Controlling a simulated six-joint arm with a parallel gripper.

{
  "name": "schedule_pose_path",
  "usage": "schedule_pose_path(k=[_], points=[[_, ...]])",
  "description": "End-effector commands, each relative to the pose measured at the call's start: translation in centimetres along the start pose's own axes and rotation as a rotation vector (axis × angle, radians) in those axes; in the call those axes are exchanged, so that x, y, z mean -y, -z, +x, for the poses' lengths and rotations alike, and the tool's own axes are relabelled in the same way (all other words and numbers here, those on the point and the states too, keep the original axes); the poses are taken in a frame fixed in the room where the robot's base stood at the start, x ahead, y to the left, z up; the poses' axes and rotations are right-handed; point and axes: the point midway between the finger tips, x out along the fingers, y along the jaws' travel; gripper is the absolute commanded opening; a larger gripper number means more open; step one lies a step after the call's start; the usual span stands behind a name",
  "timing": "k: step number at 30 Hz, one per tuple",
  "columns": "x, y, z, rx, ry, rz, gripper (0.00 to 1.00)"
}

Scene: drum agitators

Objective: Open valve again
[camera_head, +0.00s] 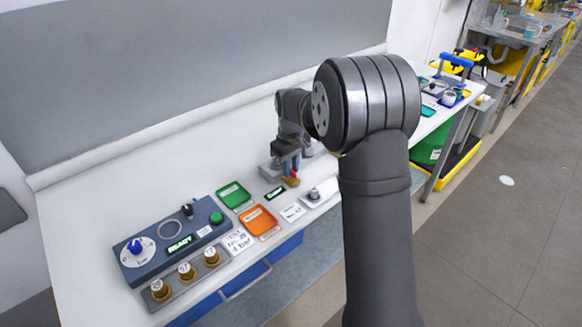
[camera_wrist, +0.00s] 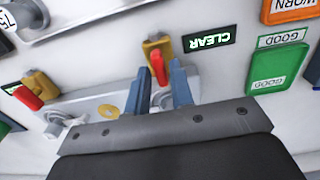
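A brass valve (camera_wrist: 159,46) with a red lever (camera_wrist: 158,68) sits at the top middle of the wrist view. The lever points down toward my gripper (camera_wrist: 162,72). My gripper is open, its two blue-grey fingers spread on either side of the lever's lower end, with a gap showing; contact cannot be told. In the head view my gripper (camera_head: 288,163) points down at the same valve (camera_head: 290,182), partly hidden behind the fingers. A second brass valve (camera_wrist: 41,83) with a red lever (camera_wrist: 28,98) is at the left of the wrist view.
A lit "CLEAR" display (camera_head: 275,193) is close to the valve. A green tray (camera_head: 233,194) and an orange tray (camera_head: 258,221) lie left of it. A blue-grey control panel (camera_head: 172,240) reads "READY". A grey fixture (camera_wrist: 100,105) lies under the fingers.

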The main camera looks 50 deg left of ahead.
Motion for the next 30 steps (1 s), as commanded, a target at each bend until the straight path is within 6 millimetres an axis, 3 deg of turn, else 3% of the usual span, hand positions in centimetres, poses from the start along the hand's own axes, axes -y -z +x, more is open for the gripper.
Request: schedule_pose_path(k=[7, 11, 14, 30], points=[[0.0, -0.1, 0.1, 0.002, 0.001, 0.001, 0.21], [0.0, 0.0, -0.9, 0.001, 0.001, 0.001, 0.21], [0.0, 0.0, -2.5, 0.0, 0.0, 0.001, 0.21], [0.0, 0.0, -14.8, -0.001, -0.001, 0.001, 0.21]])
